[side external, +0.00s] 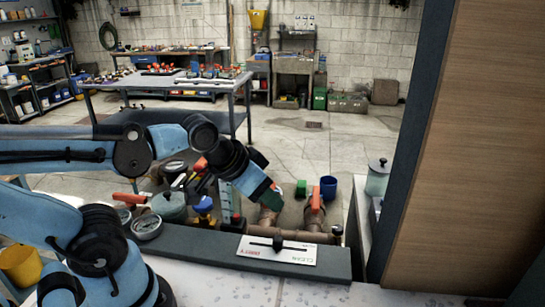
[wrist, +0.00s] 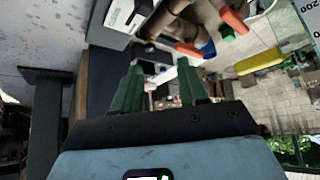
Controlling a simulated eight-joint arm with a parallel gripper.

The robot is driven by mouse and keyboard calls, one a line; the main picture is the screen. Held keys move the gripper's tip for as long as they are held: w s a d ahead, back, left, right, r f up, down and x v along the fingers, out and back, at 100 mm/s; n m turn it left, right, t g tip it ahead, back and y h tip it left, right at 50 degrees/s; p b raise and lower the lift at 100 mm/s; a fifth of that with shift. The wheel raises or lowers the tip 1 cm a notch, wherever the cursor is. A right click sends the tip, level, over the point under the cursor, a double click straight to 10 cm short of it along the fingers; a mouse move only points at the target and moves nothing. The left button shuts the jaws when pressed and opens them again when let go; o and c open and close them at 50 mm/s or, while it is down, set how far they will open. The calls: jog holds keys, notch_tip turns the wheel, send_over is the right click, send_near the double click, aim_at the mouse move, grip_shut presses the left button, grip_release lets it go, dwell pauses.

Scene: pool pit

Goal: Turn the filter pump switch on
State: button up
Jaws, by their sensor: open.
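My gripper (side external: 270,196) reaches down over the pit from the left, beside the brown pipes. In the wrist view its two green fingers (wrist: 157,78) stand apart with nothing held between them. I cannot single out the filter pump switch for certain. A white plate (side external: 257,251) with a black slider and lettering that includes "CLEAN" and "DIRTY" sits on the pit's dark front edge. In the wrist view a white plate (wrist: 122,14) lies at the top, apart from the fingers. My arm hides part of the fittings in the pit.
Brown pipes (side external: 296,234) with an orange handle (side external: 316,198) run behind the plate. Round gauges (side external: 147,227) stand at the left. A green block (side external: 301,188) and blue cup (side external: 328,188) are behind the pipes. A wooden panel (side external: 465,150) closes off the right side.

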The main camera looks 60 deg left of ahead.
notch_tip(320, 180, up, 8)
jog(key=w+a+r+n+g+y, duration=0.1)
jog(key=w+a+n+g, duration=0.1)
jog(key=a+n, duration=0.45)
jog(key=w+a+r+n+g+y, duration=0.1)
jog(key=w+a+r+n+g, duration=0.1)
jog(key=a+n, duration=0.5)
jog(key=n+g+h, duration=0.2)
jog(key=n+g, duration=0.1)
jog(key=n, duration=1.1)
send_over(200, 166)
notch_tip(200, 166, down, 8)
jog(key=shift+m, duration=0.25)
notch_tip(200, 166, down, 13)
jog(key=shift+d+r, duration=0.1)
grip_shut()
